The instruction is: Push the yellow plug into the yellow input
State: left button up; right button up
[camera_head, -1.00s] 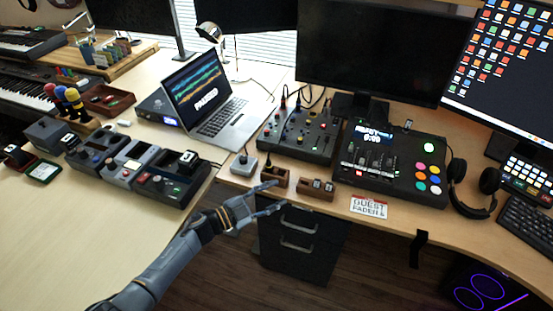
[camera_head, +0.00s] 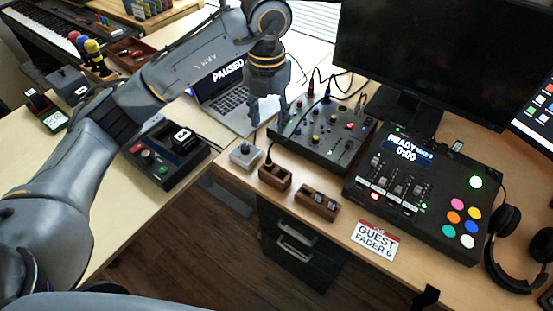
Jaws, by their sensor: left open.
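My left gripper (camera_head: 268,108) points down, open and empty, above the near left corner of the black mixer (camera_head: 349,150). A dark plug (camera_head: 268,163) on a black cable stands upright in the left small wooden block (camera_head: 275,179), below and apart from the gripper. A yellow band on this plug is too small to make out surely. Cables and plugs run along the mixer's back edge. I cannot tell which socket is the yellow input; part of the mixer's left edge is behind my fingers. My right gripper is not in view.
A grey box with a knob (camera_head: 245,154) stands left of the wooden block. A second wooden block (camera_head: 318,203) holds small parts. The laptop (camera_head: 222,100) is partly behind my left arm. A fader console (camera_head: 422,197) and headphones (camera_head: 510,235) stand to the right.

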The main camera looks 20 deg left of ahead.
aim_at(268, 156)
pick_arm(q)
notch_tip(268, 156, down, 9)
jog(key=shift+s+r, duration=0.1)
jog(key=shift+r, duration=0.1)
dwell(0.5)
jog(key=shift+a, duration=0.1)
jog(key=shift+a+f+p, duration=0.1)
jog(key=shift+f+p, duration=0.4)
jog(key=shift+f, duration=2.15)
jog(key=shift+c, duration=0.2)
grip_shut()
